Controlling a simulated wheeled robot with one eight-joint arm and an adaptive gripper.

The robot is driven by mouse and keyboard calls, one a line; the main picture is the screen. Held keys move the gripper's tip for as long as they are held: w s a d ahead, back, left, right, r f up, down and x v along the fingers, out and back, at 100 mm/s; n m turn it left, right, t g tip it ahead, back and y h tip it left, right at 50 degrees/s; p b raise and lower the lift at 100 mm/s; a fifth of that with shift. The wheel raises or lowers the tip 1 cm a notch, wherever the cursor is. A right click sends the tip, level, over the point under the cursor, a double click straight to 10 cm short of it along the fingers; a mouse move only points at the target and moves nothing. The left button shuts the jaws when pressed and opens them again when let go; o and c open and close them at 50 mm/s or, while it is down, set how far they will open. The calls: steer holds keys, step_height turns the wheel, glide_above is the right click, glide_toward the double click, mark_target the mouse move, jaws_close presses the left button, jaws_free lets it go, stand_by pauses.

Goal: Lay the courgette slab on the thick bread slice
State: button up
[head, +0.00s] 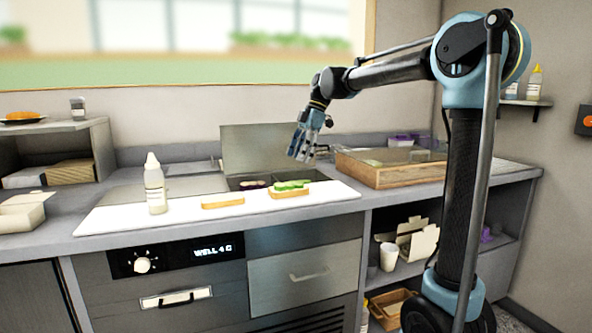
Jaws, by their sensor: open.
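A thick bread slice (290,195) lies on the right part of the white board (120,222) in the head view. Green pieces (291,185), which look like the courgette slab, rest on top of it; at this size I cannot tell one slab from several pieces. My gripper (300,158) points down above the bread and the green, apart from them. It is open, and I see nothing held between the fingers.
A flatter bread piece (223,203) and a white-capped bottle (155,188) are on the board to the left. Behind are dark wells (250,183) with a raised metal lid (255,148). A wooden-sided crate (390,178) stands to the right.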

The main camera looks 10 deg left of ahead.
steer(key=s+d+f+m+t, duration=0.1)
steer(key=s+d+f+m, duration=0.25)
steer(key=d, duration=0.45)
steer(key=s+d+f+m+t+h, duration=0.1)
steer(key=s+d+f+m, duration=0.3)
steer(key=d, duration=0.4)
steer(key=s+d+f+m+t, duration=0.1)
steer(key=s+d+f+m, duration=0.15)
steer(key=d+m, duration=0.4)
steer(key=s+d+f+m+t+h, duration=0.1)
steer(key=s+d+f+m, duration=0.4)
steer(key=s+d+f, duration=0.2)
steer(key=s+d+f+m+h, duration=0.1)
steer(key=s+d+f+m, duration=0.4)
steer(key=s+d+f, duration=0.3)
step_height(320, 180, down, 4)
steer(key=shift+s+d+f+m+t+h, duration=0.1)
steer(key=shift+s+d+m+t+h, duration=0.05)
steer(key=shift+d+m+t+h, duration=0.2)
steer(key=shift+a, duration=0.1)
steer(key=shift+w+f, duration=0.15)
steer(key=shift+w, duration=0.25)
